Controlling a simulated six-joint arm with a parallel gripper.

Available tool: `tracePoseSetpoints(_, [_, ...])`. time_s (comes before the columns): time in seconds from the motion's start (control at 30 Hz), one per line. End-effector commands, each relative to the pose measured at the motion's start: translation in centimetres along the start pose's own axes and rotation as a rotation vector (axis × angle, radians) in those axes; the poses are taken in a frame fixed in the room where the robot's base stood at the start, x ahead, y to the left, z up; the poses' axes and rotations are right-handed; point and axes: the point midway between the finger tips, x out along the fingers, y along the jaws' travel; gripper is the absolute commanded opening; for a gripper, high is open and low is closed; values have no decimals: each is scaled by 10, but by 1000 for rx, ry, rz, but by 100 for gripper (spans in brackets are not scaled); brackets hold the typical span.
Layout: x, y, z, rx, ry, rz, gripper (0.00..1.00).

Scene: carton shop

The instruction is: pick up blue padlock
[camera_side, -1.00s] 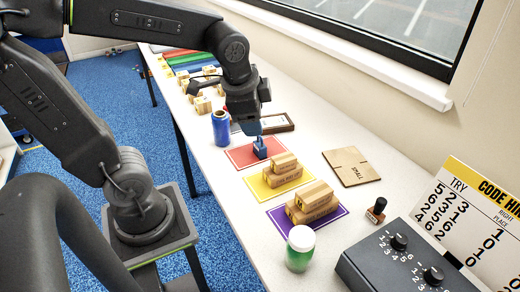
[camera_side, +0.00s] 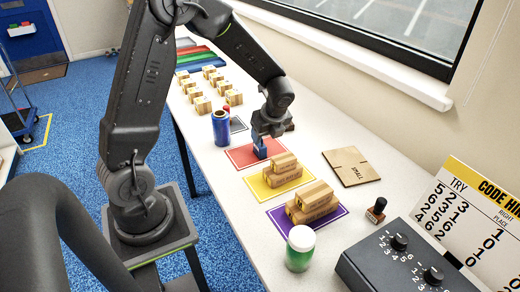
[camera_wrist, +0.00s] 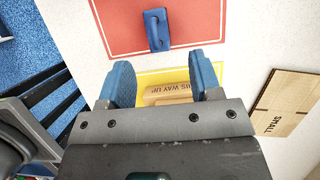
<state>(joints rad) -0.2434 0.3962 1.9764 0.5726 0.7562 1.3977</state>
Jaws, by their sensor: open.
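The blue padlock (camera_side: 261,153) stands on the red mat (camera_side: 240,157). In the wrist view the padlock (camera_wrist: 157,31) shows beyond my fingertips, roughly centred between them, with red mat around it. My gripper (camera_side: 260,139) is over the red mat, very close to the padlock in the side view, where it hides part of it. In the wrist view my gripper (camera_wrist: 163,76) is open, its two blue fingers spread apart with nothing between them at the tips. I cannot tell from the side view whether they touch the padlock.
A yellow mat (camera_side: 255,186) and a purple mat (camera_side: 283,225) hold stacked wooden cartons (camera_side: 313,203). A blue cylinder (camera_side: 221,128) stands left of the red mat. A flat carton (camera_side: 350,166) lies to the right. A green jar (camera_side: 300,249) and a dial box (camera_side: 395,258) are nearer.

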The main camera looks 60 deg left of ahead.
Motion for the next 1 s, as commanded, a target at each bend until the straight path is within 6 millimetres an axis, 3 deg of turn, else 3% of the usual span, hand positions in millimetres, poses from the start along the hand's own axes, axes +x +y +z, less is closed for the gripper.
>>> tracePoseSetpoints(0.1, [16,0,0,0,0,1,58])
tracePoseSetpoints(0.33, [32,1,1,-1,1,1,58])
tracePoseSetpoints(0.6, [69,3,5,-1,0,2,58])
tracePoseSetpoints(0.9, [75,2,5,-1,-1,-2,58])
tracePoseSetpoints(1.0, [75,2,5,-1,-1,-1,51])
